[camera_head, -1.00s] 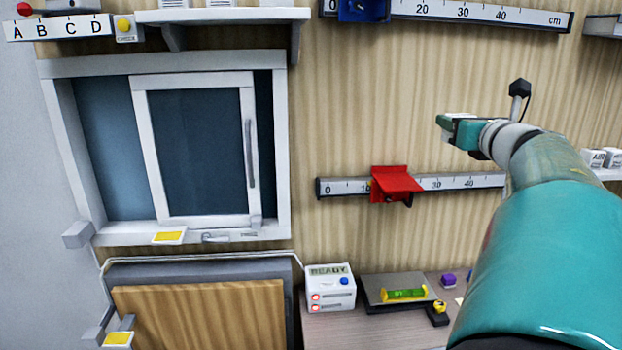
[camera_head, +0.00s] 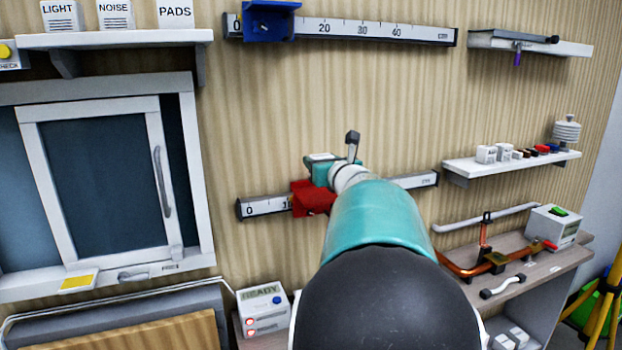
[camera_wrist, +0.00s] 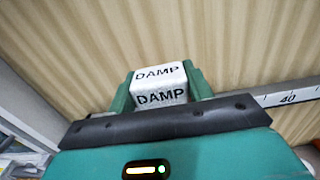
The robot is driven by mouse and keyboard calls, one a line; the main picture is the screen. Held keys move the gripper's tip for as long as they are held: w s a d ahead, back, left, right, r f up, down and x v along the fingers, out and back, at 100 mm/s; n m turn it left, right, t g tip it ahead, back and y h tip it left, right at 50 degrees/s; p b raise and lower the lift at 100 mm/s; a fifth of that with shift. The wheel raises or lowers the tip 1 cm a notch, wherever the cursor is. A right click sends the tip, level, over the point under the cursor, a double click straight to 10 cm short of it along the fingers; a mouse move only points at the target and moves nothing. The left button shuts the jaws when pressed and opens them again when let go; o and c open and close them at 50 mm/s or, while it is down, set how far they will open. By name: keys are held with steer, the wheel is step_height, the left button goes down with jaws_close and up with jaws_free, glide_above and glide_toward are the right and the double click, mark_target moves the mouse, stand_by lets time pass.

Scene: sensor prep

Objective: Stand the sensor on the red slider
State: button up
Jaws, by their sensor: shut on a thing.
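My gripper (camera_head: 325,165) is shut on a small white sensor block; in the wrist view the sensor (camera_wrist: 160,88) shows between the green fingers with DAMP printed on two faces. In the head view the gripper is at the red slider (camera_head: 309,198), just above it or in front of it; the gap cannot be judged. The red slider is on the lower wall rail (camera_head: 265,207), near its left end. My arm hides part of the rail. The slider does not show clearly in the wrist view.
An upper rail (camera_head: 370,29) carries a blue slider (camera_head: 268,20). A white shelf (camera_head: 515,165) at right holds small blocks. A sliding window (camera_head: 100,185) is at left. A white READY box (camera_head: 262,308) stands below. The wall around the gripper is mostly clear.

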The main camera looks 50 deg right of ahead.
steer(key=shift+w+a+f, duration=0.1)
steer(key=shift+w+f, duration=0.15)
steer(key=f, duration=0.1)
steer(key=w+f, duration=0.1)
steer(key=f, duration=0.1)
steer(key=shift+f, duration=0.15)
steer(key=shift+s+f, duration=0.1)
steer(key=shift+f, duration=0.2)
steer(key=shift+f, duration=0.1)
steer(key=o, duration=1)
